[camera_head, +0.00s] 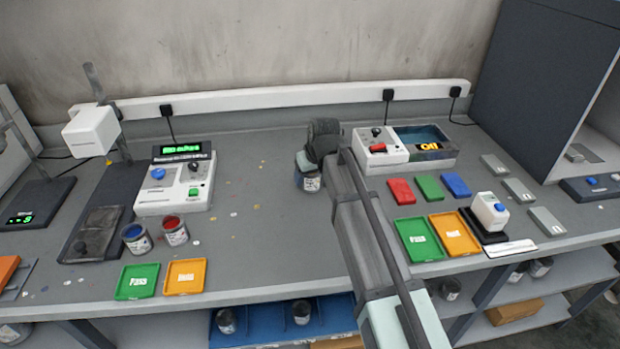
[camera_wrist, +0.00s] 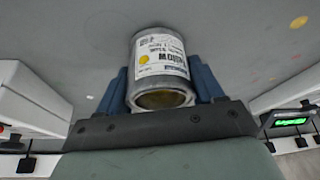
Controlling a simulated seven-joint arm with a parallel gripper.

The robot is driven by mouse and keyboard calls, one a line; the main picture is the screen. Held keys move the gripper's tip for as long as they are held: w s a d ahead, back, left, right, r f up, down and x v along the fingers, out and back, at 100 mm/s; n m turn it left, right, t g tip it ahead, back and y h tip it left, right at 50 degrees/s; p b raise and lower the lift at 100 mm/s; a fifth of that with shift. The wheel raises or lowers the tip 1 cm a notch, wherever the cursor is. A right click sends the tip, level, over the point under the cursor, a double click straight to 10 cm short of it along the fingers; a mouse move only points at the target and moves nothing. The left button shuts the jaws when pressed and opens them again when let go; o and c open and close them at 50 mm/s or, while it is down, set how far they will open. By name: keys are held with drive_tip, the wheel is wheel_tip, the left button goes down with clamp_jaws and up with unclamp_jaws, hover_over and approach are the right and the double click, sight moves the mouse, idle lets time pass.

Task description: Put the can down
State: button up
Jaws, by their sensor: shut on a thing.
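A metal paint can (camera_head: 311,184) with a white label is at the middle of the workbench in the head view, partly hidden by my arm. My gripper (camera_head: 306,163) is shut on this can. In the wrist view the can (camera_wrist: 160,65) sits between the two blue fingers of my gripper (camera_wrist: 162,85), its label facing the camera. I cannot tell whether the can's base touches the bench (camera_head: 262,240). Two more cans, one with blue paint (camera_head: 135,238) and one with red paint (camera_head: 175,231), stand at the left.
A green tray (camera_head: 137,281) and an orange tray (camera_head: 185,277) lie at the front left. A white control box (camera_head: 175,186) stands behind the two cans. Another green tray (camera_head: 419,240) and orange tray (camera_head: 454,234) lie right of my arm. The middle bench is mostly clear.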

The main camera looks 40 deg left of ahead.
drive_tip(key=shift+f, duration=0.6)
drive_tip(key=shift+f, duration=0.15)
drive_tip(key=o, duration=1.1)
drive_tip(key=shift+o, duration=0.2)
drive_tip(key=v, duration=1.2)
drive_tip(key=shift+r, duration=0.2)
